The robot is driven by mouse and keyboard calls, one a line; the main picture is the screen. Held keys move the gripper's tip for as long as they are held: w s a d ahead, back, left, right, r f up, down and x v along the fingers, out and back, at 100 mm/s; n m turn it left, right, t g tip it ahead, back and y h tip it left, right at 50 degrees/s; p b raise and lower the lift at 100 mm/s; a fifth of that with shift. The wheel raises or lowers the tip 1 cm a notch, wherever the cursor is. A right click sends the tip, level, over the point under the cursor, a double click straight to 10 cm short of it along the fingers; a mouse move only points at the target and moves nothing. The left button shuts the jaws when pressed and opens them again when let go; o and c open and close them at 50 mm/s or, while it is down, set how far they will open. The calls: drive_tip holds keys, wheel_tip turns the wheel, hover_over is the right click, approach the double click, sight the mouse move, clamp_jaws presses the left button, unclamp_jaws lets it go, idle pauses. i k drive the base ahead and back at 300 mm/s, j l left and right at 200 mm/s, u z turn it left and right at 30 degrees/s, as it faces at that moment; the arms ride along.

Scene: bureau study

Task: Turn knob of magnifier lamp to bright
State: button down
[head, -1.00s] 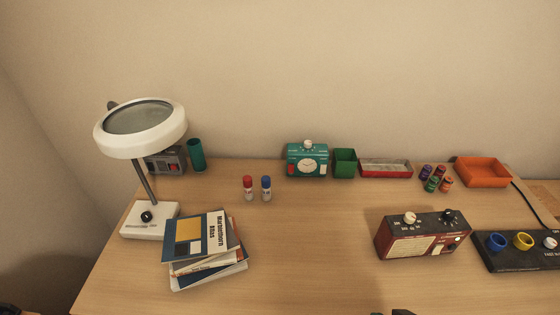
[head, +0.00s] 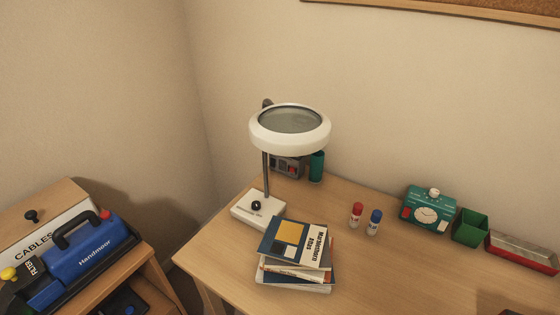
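The magnifier lamp (head: 290,131) stands at the back left corner of the desk. It has a white ring head with a grey lens, a dark grey post (head: 266,176) and a white base (head: 240,209). A small black knob (head: 256,205) sits on top of the base. Its dial marks are too small to read. Nothing covers the knob. My gripper does not show in this view.
A stack of books (head: 295,250) lies close to the right of the lamp base. Behind the lamp are a grey device (head: 286,168) and a green cup (head: 317,166). Red (head: 356,214) and blue (head: 374,222) capped bottles stand right.

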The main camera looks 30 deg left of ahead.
sight(256, 205)
drive_tip(key=i+j+u, duration=0.15)
drive_tip(key=i+u, duration=0.5)
drive_tip(key=i, duration=0.15)
drive_tip(key=u, duration=1.05)
